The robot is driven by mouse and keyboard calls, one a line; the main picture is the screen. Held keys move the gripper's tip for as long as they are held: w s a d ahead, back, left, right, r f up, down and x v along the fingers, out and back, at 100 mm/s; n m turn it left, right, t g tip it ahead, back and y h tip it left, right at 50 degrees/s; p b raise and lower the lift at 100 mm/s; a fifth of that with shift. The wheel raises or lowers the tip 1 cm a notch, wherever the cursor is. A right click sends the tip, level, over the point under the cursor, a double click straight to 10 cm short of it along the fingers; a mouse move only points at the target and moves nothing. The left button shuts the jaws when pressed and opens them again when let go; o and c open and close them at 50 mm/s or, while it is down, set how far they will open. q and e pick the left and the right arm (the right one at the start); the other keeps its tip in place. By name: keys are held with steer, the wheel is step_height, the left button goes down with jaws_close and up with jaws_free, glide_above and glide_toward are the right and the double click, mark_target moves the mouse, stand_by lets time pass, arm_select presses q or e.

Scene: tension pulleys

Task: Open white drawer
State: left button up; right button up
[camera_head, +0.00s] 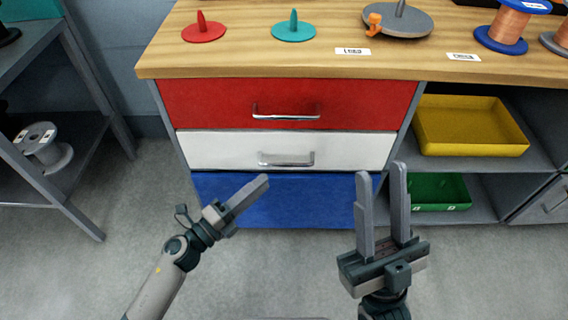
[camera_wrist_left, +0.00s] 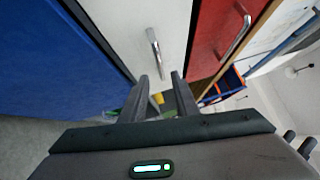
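The white drawer (camera_head: 220,150) is the middle one in a cabinet and looks shut, flush with its neighbours. Its metal bar handle (camera_head: 286,163) is near the middle of its front. The white drawer front also shows in the left wrist view (camera_wrist_left: 125,25), with its handle (camera_wrist_left: 153,52) ahead of the fingers. My left gripper (camera_head: 263,181) is in front of the cabinet, by the blue front below the handle; its fingers (camera_wrist_left: 159,76) are apart and empty, not around the handle. My right gripper (camera_head: 382,168) is open and empty at the cabinet's lower right.
A red drawer (camera_head: 210,103) with a handle (camera_head: 286,115) is above the white one, and a blue front (camera_head: 300,200) below. Yellow (camera_head: 470,142) and green (camera_head: 435,205) bins sit on right-hand shelves. The wooden top (camera_head: 240,55) holds pulley parts and spools. Floor is clear in front.

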mark_target(284, 163)
arm_select(q)
steer(key=x, duration=0.9)
steer(key=shift+w, duration=0.15)
jaws_close()
